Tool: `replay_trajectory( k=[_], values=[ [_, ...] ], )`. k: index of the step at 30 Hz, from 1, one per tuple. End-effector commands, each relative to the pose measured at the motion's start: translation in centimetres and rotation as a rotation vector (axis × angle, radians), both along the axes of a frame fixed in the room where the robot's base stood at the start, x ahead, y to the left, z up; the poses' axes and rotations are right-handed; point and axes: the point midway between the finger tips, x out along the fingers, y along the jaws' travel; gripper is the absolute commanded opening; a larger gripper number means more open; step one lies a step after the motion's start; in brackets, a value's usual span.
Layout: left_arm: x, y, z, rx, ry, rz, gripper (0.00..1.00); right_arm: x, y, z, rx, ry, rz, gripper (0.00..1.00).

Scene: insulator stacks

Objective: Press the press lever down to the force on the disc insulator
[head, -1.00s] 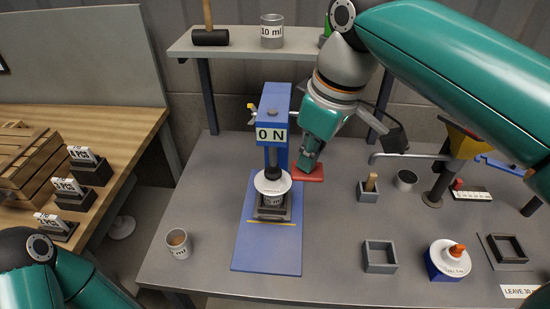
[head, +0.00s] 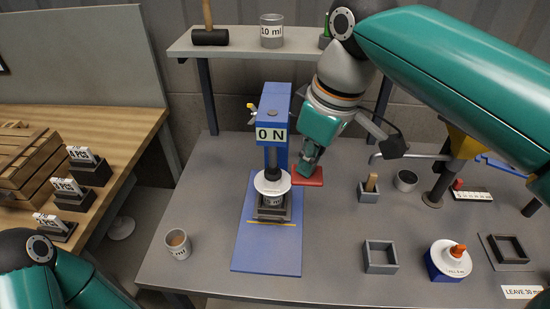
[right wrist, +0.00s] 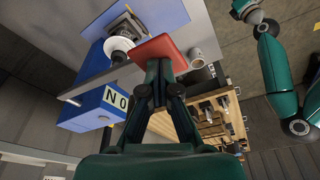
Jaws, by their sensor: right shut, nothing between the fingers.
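The blue press (head: 274,133) stands mid-table, its display reading 0 N. Its red lever pad (head: 309,178) sticks out to the right of the column. The white disc insulator (head: 271,182) sits under the press ram on a dark holder. My right gripper (head: 304,172) is shut and empty, its fingertips at the top of the red pad, seemingly touching it. In the right wrist view the closed fingers (right wrist: 160,68) meet the edge of the red pad (right wrist: 158,50), with the white disc (right wrist: 118,48) beside it. My left gripper is out of view; only its arm shows.
A cup (head: 178,244) stands at the table's front left. An empty square holder (head: 379,256) and a white disc with an orange top (head: 450,258) stand at the front right. A shelf (head: 245,45) runs behind the press.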

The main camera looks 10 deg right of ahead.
Motion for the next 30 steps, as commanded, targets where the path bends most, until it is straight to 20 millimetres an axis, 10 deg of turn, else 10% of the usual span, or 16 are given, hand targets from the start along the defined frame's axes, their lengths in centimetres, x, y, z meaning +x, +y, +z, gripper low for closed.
replay_trajectory(
  k=[30],
  values=[
    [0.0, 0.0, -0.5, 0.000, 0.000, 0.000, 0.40, -0.2, 0.1, -1.3, -0.001, 0.003, 0.000, 0.00]
  ],
)
